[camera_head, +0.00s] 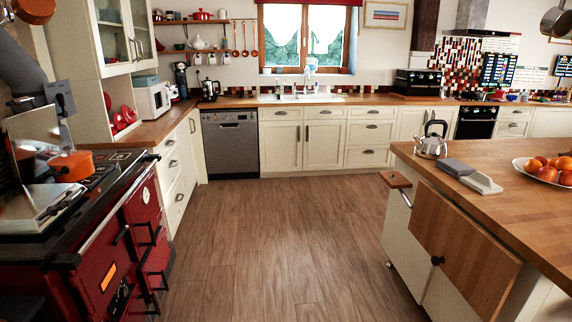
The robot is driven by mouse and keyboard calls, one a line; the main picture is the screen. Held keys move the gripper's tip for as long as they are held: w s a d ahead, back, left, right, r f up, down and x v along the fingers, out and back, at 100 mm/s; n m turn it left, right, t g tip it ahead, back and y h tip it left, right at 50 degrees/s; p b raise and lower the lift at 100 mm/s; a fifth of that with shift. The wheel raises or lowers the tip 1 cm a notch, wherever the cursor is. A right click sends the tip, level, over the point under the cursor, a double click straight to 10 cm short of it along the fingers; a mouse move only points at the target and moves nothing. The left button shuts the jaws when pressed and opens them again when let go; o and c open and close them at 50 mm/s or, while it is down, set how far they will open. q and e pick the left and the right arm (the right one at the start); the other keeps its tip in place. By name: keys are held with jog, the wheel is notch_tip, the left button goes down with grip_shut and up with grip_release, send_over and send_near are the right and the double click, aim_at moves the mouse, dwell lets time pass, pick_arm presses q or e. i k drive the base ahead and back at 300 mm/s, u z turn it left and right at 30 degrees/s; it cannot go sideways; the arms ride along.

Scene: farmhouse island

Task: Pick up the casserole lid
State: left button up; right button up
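An orange pot (72,165) stands on the red and black range cooker at the left. I cannot tell at this size whether its top is a separate lid. A small red pot (201,15) sits on the upper wall shelf left of the window, too small to make out a lid clearly. Neither of my grippers shows in the head view.
The red range cooker (105,265) fills the lower left, with a raised metal cover beside the pot. A wooden-topped island (520,160) at the right bears a kettle (431,146), a grey and white butter dish (470,176) and a fruit bowl (516,163). The wooden floor (280,240) between is clear.

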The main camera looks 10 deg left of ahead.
aim_at(81, 155)
jog(key=u, duration=0.15)
jog(key=i, duration=1.25)
jog(key=u, duration=0.75)
jog(key=i, duration=0.8)
jog(key=u, duration=0.8)
